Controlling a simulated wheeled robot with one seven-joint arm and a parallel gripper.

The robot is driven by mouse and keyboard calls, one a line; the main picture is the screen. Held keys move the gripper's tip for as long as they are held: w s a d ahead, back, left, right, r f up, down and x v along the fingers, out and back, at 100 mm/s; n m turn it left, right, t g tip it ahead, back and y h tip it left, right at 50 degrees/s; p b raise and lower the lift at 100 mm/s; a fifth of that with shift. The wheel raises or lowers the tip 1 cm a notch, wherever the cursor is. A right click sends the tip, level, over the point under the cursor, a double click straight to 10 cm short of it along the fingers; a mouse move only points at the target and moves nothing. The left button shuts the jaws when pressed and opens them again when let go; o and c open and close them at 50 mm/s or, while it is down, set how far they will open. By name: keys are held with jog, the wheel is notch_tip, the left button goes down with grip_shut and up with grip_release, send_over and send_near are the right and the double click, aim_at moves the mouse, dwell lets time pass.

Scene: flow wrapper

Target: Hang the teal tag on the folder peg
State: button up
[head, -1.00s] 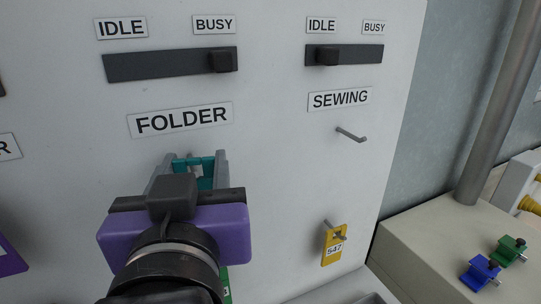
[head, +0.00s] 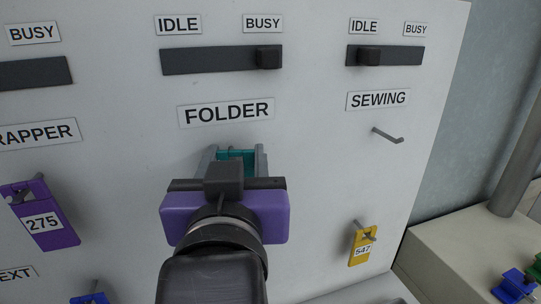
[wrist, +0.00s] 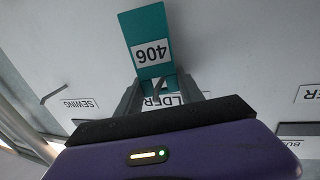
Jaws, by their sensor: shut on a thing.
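My gripper (head: 234,160) is shut on the teal tag (head: 236,156), close in front of the white panel below the FOLDER label (head: 227,112). In the head view only a small teal part shows between the fingers. In the wrist view, which is upside down, the teal tag (wrist: 149,38) reads 406 and extends out past the fingertips (wrist: 158,88). The folder peg is not clearly seen; my gripper and the tag cover that area. I cannot tell whether the tag touches the peg.
The sewing peg (head: 388,135) to the right is bare. A yellow tag (head: 361,247) hangs below it. A purple tag (head: 42,220) numbered 275 hangs at left. A blue tag (head: 92,298) shows at the lower edge.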

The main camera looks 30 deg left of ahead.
jog(key=o, duration=1.4)
jog(key=shift+s, duration=0.2)
